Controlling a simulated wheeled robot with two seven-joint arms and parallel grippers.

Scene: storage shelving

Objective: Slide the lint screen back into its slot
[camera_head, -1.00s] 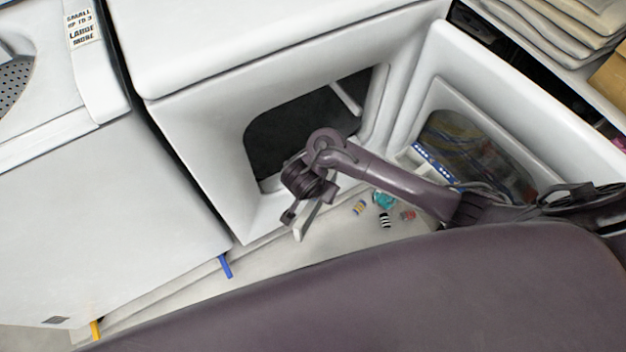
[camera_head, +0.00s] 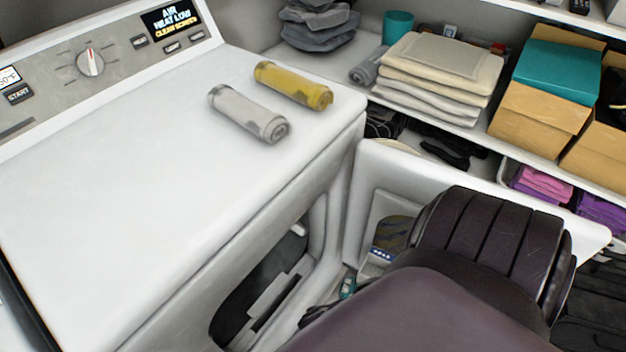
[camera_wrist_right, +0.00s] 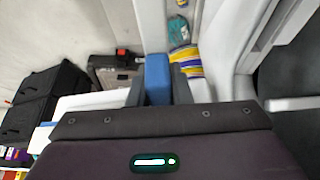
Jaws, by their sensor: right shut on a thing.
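In the right wrist view, my right gripper (camera_wrist_right: 158,92) is shut on a blue block-like thing (camera_wrist_right: 157,72), which stands out between its fingers. I cannot tell whether this is part of the lint screen. The white dryer (camera_head: 190,170) has its front opening (camera_head: 262,285) at the lower middle of the head view, with pale grey strips inside the dark drum. No lint screen or slot is clearly identifiable. My right gripper is hidden in the head view, where a dark purple part of me covers the lower right. My left gripper is not in view.
The open dryer door (camera_head: 470,185) stands right of the opening. Grey (camera_head: 248,113) and yellow (camera_head: 293,86) rolls lie on the dryer top. Shelves behind hold folded towels (camera_head: 440,70) and cardboard boxes (camera_head: 540,105). A striped item (camera_wrist_right: 187,62) lies beside the gripper.

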